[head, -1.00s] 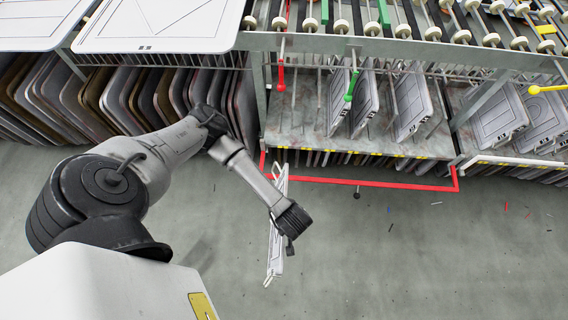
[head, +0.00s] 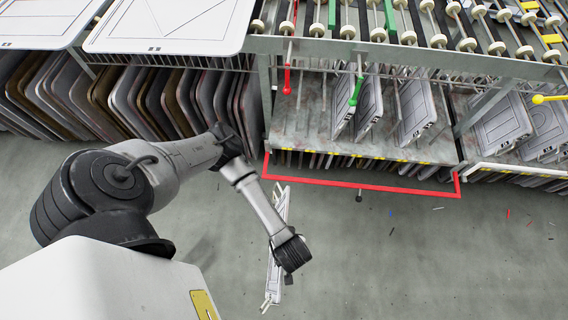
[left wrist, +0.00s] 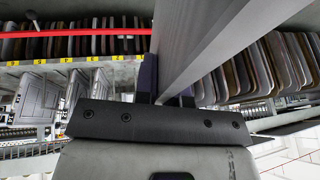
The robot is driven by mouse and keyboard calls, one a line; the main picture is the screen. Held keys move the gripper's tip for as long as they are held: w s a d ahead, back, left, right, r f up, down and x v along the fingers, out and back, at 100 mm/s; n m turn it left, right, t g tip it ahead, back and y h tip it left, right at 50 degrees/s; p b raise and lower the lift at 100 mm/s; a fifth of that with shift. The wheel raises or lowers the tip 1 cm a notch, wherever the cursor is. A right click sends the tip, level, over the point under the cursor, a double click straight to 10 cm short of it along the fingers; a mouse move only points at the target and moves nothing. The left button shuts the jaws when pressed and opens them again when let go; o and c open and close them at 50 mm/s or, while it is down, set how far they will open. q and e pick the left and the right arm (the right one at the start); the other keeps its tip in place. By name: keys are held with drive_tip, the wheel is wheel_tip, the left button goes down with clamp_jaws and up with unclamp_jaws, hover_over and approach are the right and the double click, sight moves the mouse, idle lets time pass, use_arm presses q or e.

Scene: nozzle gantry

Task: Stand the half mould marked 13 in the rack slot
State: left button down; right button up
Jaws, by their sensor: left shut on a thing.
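My left gripper (head: 289,270) is shut on a thin grey-white half mould (head: 276,262). It holds the mould on edge, steeply tilted and almost edge-on to the head camera, over open floor in front of the rack. In the left wrist view the held mould (left wrist: 188,40) rises between the fingers as a grey plate. No number on it can be read. The rack bay (head: 310,128) has upright divider rods and several half moulds (head: 415,108) standing in its middle and right part. Its left part looks empty. The held mould is apart from the rack. My right gripper is out of view.
A red frame (head: 360,185) sticks out low along the bay's front. Red (head: 287,85) and green (head: 354,98) handles hang above the bay. The right bay holds more moulds (head: 500,120). The floor ahead is mostly clear.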

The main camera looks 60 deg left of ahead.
sight(280, 277)
use_arm(q)
drive_tip(key=shift+s+d+p, duration=0.25)
drive_tip(key=shift+s+d, duration=0.8)
drive_tip(key=shift+d, duration=0.4)
drive_tip(key=shift+s+d+p, duration=0.2)
drive_tip(key=shift+s+d, duration=0.9)
drive_tip(key=shift+d, duration=0.35)
drive_tip(key=shift+s+d+p, duration=0.25)
drive_tip(key=shift+s+d, duration=0.8)
drive_tip(key=shift+d, duration=0.4)
